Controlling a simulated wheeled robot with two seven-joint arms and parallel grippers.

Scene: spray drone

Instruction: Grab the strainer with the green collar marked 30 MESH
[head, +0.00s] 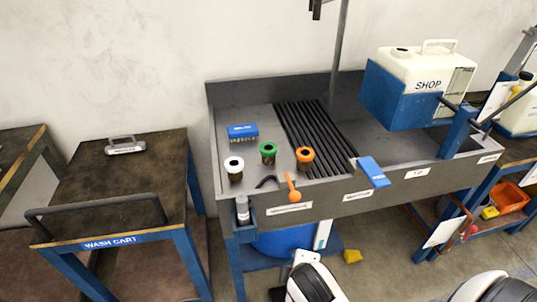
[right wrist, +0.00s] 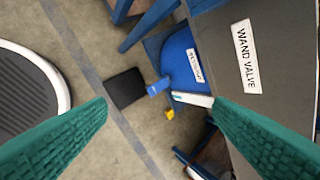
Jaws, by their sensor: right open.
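The strainer with the green collar (head: 268,149) stands upright on the grey sink's left deck in the head view. Its collar is on top and its lower part is dark; a 30 MESH marking is too small to read. A white-collared strainer (head: 233,164) stands to its left and an orange-collared one (head: 305,154) to its right. My right gripper (right wrist: 160,107) shows only in the right wrist view, with its two green textured fingers wide apart and nothing between them. It points down at the floor beside the sink front, away from the strainers. My left gripper is not in view.
A blue box (head: 242,131) lies behind the strainers, and black slats (head: 315,135) are to their right. An orange tool (head: 291,188) hangs over the sink's front edge. A blue bucket (right wrist: 182,58) stands below. A wash cart (head: 125,195) is left.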

